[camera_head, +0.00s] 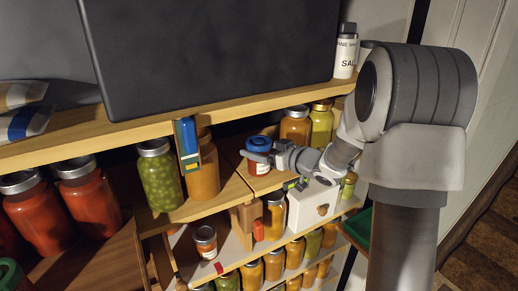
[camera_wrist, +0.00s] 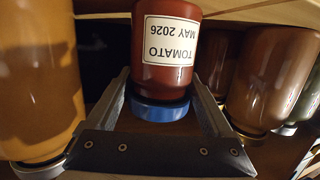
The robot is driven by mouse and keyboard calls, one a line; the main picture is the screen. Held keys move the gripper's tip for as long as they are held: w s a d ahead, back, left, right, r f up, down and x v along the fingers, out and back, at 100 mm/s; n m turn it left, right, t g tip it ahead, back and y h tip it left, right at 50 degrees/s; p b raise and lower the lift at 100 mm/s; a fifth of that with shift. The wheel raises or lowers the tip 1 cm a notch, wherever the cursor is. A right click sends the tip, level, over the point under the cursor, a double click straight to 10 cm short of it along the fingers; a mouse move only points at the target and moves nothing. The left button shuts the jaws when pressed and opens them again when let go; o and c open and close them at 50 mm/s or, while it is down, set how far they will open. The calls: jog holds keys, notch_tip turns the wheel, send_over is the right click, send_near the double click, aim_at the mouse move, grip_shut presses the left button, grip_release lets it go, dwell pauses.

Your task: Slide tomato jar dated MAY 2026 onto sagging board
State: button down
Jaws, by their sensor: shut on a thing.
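The tomato jar (camera_head: 259,167) has red contents, a blue lid and a white label, and stands on the middle shelf board (camera_head: 216,203). In the wrist view the jar (camera_wrist: 167,75) appears upside down, and its label reads TOMATO MAY 2026. My gripper (camera_head: 268,156) reaches in from the right at lid height. In the wrist view its fingers (camera_wrist: 160,92) lie on both sides of the jar near the blue lid, shut on it. The jar's base is cut off in the wrist view. I cannot tell which board sags.
A green jar (camera_head: 160,178) and an orange jar (camera_head: 203,172) stand left of the tomato jar; orange (camera_head: 296,128) and yellow (camera_head: 321,124) jars stand behind. Red jars (camera_head: 88,198) fill the left shelf. The upper shelf (camera_head: 215,107) limits headroom.

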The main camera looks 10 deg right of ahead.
jog(key=shift+f, duration=0.1)
grip_release()
jog(key=shift+f, duration=0.1)
jog(key=shift+s+d, duration=0.1)
jog(key=v, duration=1.7)
jog(key=shift+b, duration=0.35)
